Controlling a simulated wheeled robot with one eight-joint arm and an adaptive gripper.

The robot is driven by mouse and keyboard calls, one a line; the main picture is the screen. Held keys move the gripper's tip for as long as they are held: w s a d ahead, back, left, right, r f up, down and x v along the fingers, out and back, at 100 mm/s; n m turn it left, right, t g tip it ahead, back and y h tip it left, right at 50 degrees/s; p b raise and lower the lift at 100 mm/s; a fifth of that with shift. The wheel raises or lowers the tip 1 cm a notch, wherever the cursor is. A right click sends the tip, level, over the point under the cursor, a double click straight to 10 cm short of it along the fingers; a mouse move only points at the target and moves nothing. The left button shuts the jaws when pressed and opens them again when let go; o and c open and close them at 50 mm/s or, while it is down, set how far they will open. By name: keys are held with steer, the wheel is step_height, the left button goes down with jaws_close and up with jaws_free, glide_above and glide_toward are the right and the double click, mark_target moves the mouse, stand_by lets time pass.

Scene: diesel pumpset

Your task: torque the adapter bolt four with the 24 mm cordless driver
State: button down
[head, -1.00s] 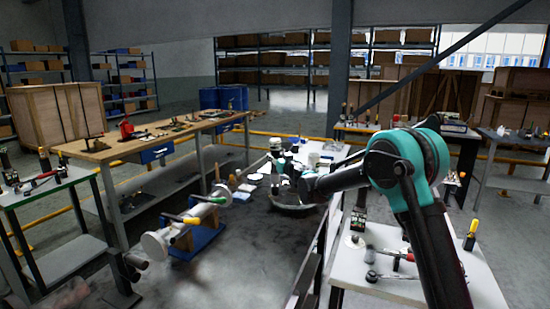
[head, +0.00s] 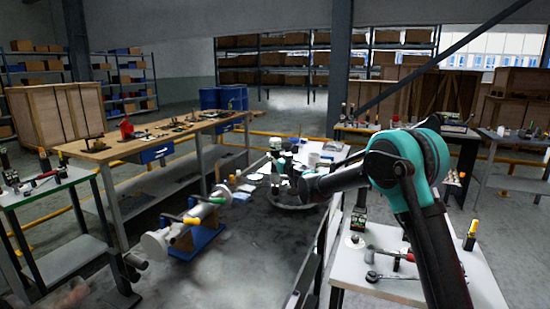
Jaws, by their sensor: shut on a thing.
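My teal and black arm reaches left from the right side in the head view. My gripper (head: 285,172) is small and partly hidden by the wrist, above a round grey flange-like part (head: 291,206) on the dark bench. It is shut on a dark, upright tool with a little green, which looks like the cordless driver (head: 275,164). The tool's lower end is at or just above the round part; contact cannot be told. The adapter bolts, including bolt four, are too small to make out.
A pale pipe assembly (head: 186,226) on a blue stand occupies the bench's left. White containers and papers (head: 318,158) lie behind the gripper. A white side table (head: 385,262) with tools stands right, a wooden workbench (head: 110,152) left. The bench's front middle is clear.

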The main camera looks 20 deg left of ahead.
mark_target(277, 148)
steer(key=shift+f, duration=0.45)
stand_by(2.0)
steer(key=shift+r, duration=0.1)
steer(key=shift+r, duration=2.65)
